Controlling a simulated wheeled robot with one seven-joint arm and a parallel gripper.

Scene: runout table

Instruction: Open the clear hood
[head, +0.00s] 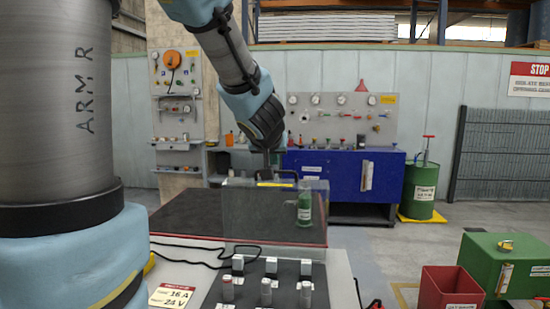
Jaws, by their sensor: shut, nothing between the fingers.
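The clear hood (262,212) stands on the dark table in the middle of the head view, a see-through box with a dark handle and a yellow label (275,184) at its top. A green cylinder (304,210) shows through its right side. My gripper (269,165) points down from above, at the top of the hood by the handle. It is shut and empty. Its fingertips are small and dark against the handle, so I cannot tell whether they touch it.
The dark tabletop (185,213) has a red edge. A black cable (195,262) lies in front, beside several small upright posts (266,291). A blue cabinet (340,172) and a green drum (421,190) stand behind. A red bin (450,287) is at the lower right.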

